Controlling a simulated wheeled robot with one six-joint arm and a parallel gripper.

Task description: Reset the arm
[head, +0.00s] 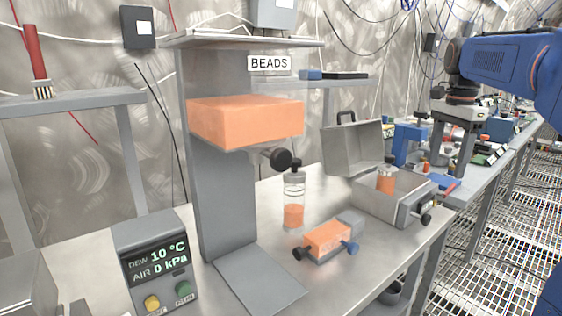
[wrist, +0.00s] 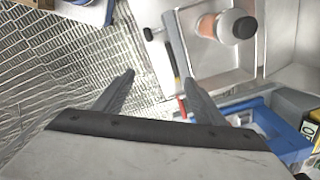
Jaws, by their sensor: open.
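My blue arm (head: 510,62) reaches in from the right edge of the head view, above the far part of the bench. In the wrist view my gripper (wrist: 150,78) has its two dark fingers spread apart with nothing between them. In the head view its fingertips cannot be made out. Below and ahead of the fingers, the wrist view shows the grey open case with an orange-filled bottle (wrist: 208,26) in it. The fingers do not appear to touch anything.
The open case (head: 362,201) stands on the steel bench (head: 340,272). A bead dispenser (head: 245,120), a clear bottle with orange beads (head: 293,205), an orange device (head: 327,240) and a display box (head: 155,262) stand left of it. Grating floor (head: 480,262) lies right.

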